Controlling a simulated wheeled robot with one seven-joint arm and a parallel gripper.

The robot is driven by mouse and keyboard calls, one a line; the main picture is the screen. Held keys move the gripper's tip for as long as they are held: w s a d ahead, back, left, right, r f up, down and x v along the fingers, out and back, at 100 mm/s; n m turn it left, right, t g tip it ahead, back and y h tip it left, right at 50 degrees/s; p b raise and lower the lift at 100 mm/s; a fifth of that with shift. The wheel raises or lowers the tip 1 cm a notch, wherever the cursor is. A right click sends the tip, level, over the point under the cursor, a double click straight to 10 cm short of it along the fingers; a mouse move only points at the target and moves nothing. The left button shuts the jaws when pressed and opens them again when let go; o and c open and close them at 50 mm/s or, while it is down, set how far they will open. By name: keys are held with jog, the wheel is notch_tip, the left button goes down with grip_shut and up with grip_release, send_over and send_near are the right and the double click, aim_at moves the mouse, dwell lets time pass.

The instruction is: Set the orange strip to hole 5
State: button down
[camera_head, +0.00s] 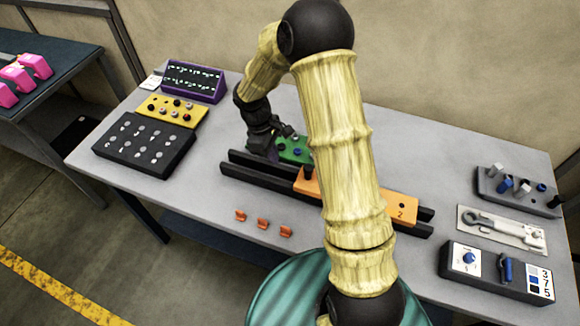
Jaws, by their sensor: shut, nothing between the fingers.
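The orange strip (400,208) lies along the black double rail (245,177) in the middle of the table. A "2" shows near its right end and a dark knob (308,173) stands at its left end. My arm crosses in front and hides the strip's middle. Hole numbers cannot be read. My gripper (278,148) is shut and empty, low over the rail's left part, left of the orange strip. It is beside a green strip (296,157) with dark and blue knobs, partly behind it; whether they touch cannot be told.
Several small orange clips (263,223) lie in front of the rail. Left are a black tray (145,145), a yellow block (172,110) and a purple box (193,82). Right are a grey peg block (517,190), a wrench board (502,230) and a black panel (497,272) reading 3, 7, 5.

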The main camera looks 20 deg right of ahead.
jog(key=x, duration=0.5)
jog(key=shift+s+d+r+p, duration=0.1)
jog(key=shift+s+r+p, duration=0.1)
jog(key=shift+p, duration=0.2)
jog(key=s+d, duration=0.1)
jog(key=s+d+p, duration=0.1)
jog(key=shift+d+r, duration=0.15)
jog(key=shift+d, duration=0.2)
jog(key=shift+s, duration=0.1)
jog(key=shift+d, duration=0.15)
